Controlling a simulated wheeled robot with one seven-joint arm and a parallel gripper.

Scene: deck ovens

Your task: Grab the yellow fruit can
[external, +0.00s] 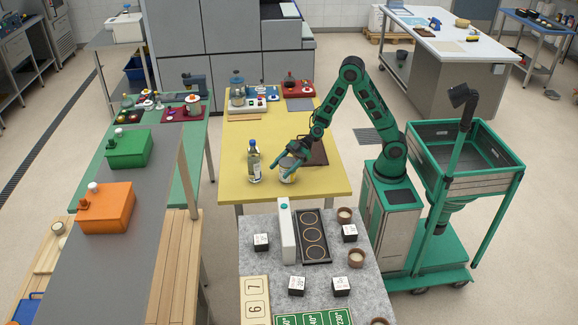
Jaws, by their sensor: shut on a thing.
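A small pale can (287,176) is on the yellow table (320,186), near its front edge. It looks whitish-grey from here, and its label is too small to read. My green gripper (285,163) reaches down from the right and is shut on the can, with the fingers around its upper part. The fingers and wrist hide part of the can. I cannot tell whether its base touches the table.
A clear bottle with a blue cap (254,163) stands close on the left of the can. A dark brown board (318,153) lies behind on the right. A grey speckled counter (262,285) with blocks and a ringed tray stands in front.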

